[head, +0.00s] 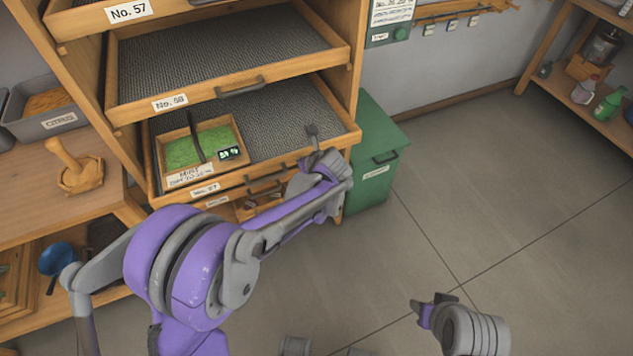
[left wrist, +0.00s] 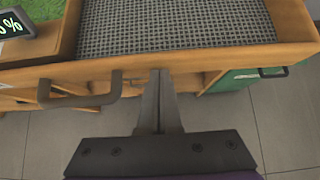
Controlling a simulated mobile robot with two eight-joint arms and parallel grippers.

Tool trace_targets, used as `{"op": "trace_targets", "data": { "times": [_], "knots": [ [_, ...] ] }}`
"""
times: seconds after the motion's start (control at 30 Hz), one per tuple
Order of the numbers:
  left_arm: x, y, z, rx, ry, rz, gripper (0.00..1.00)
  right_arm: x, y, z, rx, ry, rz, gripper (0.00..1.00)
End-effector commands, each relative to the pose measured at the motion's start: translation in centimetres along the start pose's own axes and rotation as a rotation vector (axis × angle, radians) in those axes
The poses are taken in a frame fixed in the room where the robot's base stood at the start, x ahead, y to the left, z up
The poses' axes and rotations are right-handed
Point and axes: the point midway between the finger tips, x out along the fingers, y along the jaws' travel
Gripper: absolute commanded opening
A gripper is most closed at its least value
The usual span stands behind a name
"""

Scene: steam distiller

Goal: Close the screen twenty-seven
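Screen twenty-seven (head: 277,118) is a wooden-framed mesh drawer, labelled "No. 27", standing out from the rack. Its mesh (left wrist: 175,25) and front rail also show in the left wrist view. A grey handle (left wrist: 85,92) is on its front, left of my fingers; in the head view my arm partly hides this front. My left gripper (head: 312,132) is at the right part of the front rail. In the left wrist view the gripper (left wrist: 159,78) has its fingers together, with nothing visible between them; contact with the rail is unclear. My right gripper (head: 432,308) is low over the floor, its fingers unclear.
A wooden tray of green leaves (head: 222,165) with a small display sits on the screen's left. Screen No. 58 (head: 225,55) is above, also standing out. A green bin (head: 375,150) stands right of the rack. The floor at right is clear.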

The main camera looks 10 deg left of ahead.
Motion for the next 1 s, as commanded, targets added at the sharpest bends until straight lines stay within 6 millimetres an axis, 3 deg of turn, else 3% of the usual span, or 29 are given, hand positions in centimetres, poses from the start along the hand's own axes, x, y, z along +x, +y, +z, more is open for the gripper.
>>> {"op": "trace_targets", "data": {
  "times": [0.1,0.4,0.63,1.0],
  "knots": [
    [2.5,0.1,2.1,-0.002,0.000,0.003,0.00,0.4,0.0,0.2,0.000,-0.001,0.000,0.48],
    [6.7,0.0,6.2,0.000,0.000,0.001,0.00,0.8,0.0,0.4,0.000,-0.003,0.000,0.48],
    [8.3,0.0,7.6,0.000,0.000,-0.001,0.00,1.0,0.0,0.4,0.000,-0.004,0.000,0.48],
    [8.7,0.0,8.2,0.001,-0.005,-0.002,0.00,1.0,0.0,0.4,0.000,-0.004,0.000,0.48]
  ]
}}
